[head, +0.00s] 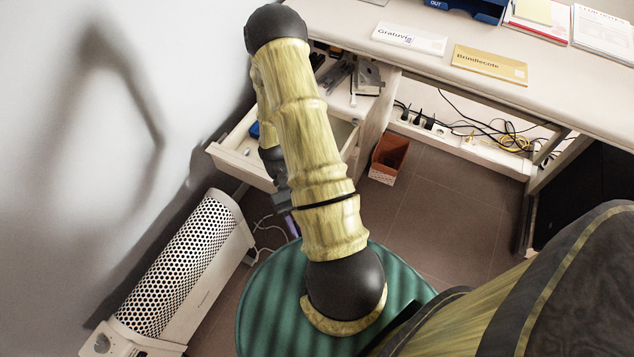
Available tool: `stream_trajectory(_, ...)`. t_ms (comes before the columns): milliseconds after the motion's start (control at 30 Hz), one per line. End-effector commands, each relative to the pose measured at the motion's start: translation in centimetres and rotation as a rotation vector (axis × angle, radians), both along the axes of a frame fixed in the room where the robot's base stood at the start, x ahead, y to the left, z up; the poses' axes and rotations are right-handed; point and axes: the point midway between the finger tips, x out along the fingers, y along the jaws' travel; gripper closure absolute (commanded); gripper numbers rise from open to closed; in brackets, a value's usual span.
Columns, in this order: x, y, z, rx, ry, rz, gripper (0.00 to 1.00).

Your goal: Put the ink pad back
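An open drawer (238,163) stands out from the desk at the left, partly hidden behind my arm. A small blue thing (254,130) shows inside it; I cannot tell if it is the ink pad. My gripper (287,212) is mostly hidden behind my arm, pointing down just in front of the drawer. A narrow purple thing (292,226) shows at its lower end; I cannot tell what it is or whether the gripper holds it. No ink pad is plainly recognisable.
A white perforated heater (190,262) stands by the left wall. A green striped round surface (262,305) is below my arm. An orange bin (388,158) stands under the desk. The desk top (560,85) bears a yellow sign (489,65), a white sign (408,39) and papers (603,30).

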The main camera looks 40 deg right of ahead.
Motion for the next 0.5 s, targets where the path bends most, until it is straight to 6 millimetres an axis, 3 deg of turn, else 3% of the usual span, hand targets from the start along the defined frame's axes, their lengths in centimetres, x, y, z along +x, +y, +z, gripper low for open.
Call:
stream_trajectory(267,3.8,2.6,-1.2,0.000,-0.002,-0.660,0.72)
stream_trajectory(500,9.7,1.1,-1.0,-0.001,-0.002,-1.226,0.72)
